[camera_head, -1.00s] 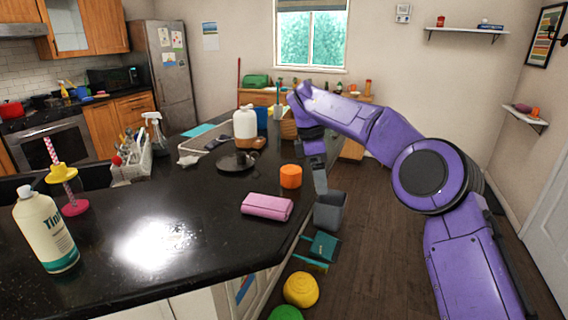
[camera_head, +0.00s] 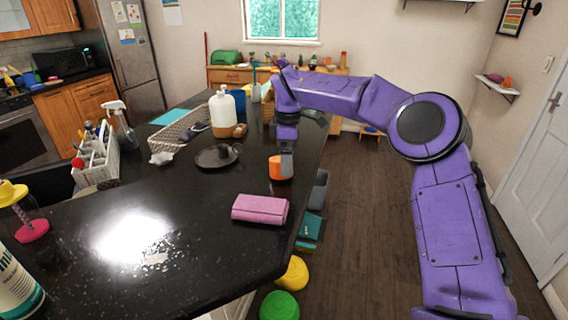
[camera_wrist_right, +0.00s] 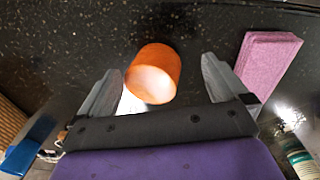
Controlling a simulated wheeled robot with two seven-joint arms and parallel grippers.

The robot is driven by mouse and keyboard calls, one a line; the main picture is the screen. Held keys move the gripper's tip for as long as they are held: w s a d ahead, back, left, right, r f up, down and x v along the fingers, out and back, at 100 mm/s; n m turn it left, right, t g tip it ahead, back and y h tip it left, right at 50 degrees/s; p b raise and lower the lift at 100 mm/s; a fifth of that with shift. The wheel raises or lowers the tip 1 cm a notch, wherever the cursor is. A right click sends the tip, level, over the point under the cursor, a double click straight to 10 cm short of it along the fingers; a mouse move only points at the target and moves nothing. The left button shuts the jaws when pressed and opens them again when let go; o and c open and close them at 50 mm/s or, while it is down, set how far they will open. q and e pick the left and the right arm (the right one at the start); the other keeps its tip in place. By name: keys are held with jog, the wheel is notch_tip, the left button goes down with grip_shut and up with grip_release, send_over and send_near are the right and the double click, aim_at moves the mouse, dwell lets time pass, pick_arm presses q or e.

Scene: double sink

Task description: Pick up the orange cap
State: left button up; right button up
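The orange cap (camera_head: 276,168) stands on the black counter near its right edge. In the right wrist view the orange cap (camera_wrist_right: 153,72) lies ahead of and between my spread fingers, nearer the left finger. My right gripper (camera_head: 286,160) is above the counter at the cap, partly covering it in the head view. In the right wrist view my right gripper (camera_wrist_right: 160,82) is open and empty, with bare counter between each finger and the cap. My left gripper is not in view.
A pink folded cloth or wallet (camera_head: 260,209) lies just in front of the cap, beside the right finger in the wrist view. A dark pan lid (camera_head: 217,156) and a white jug (camera_head: 222,112) stand behind left. The counter edge drops to the floor at right.

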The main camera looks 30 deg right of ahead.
jog(key=f, duration=0.1)
jog(key=w+f, duration=0.1)
jog(key=f, duration=0.1)
jog(key=shift+w+a+f, duration=0.1)
jog(key=shift+a+f, duration=0.1)
jog(key=shift+f, duration=0.05)
jog(key=shift+w+f+g, duration=0.15)
jog(key=shift+w+g, duration=0.15)
jog(key=shift+s+r, duration=0.4)
jog(key=shift+s, duration=0.1)
jog(key=c, duration=1)
jog(key=shift+w, duration=0.1)
